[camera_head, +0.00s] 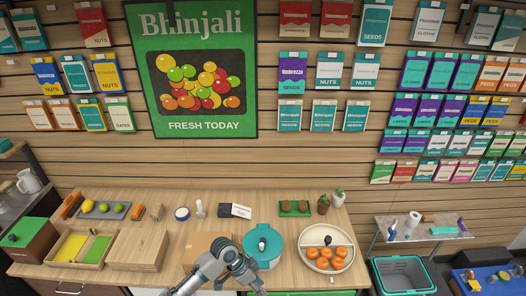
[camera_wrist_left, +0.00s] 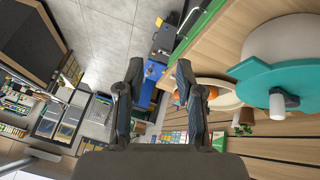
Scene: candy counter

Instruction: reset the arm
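My left arm comes into the head view from the bottom edge and bends over the counter's front edge, just left of the teal-lidded pot (camera_head: 263,244). Its gripper end is small and partly cut off at the bottom there. In the left wrist view my left gripper (camera_wrist_left: 157,82) shows two dark fingers standing apart, with nothing between them. The pot's teal lid (camera_wrist_left: 262,84) with its white knob is to the right of the fingers, apart from them. My right gripper is in neither view.
The wooden counter (camera_head: 165,210) holds a round tray (camera_head: 308,262) of oranges, a wooden box (camera_head: 50,250) with yellow and green compartments, and a green tray (camera_head: 295,214). A teal-rimmed basket (camera_head: 402,260) stands at the right. Packets hang on the slatted wall behind.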

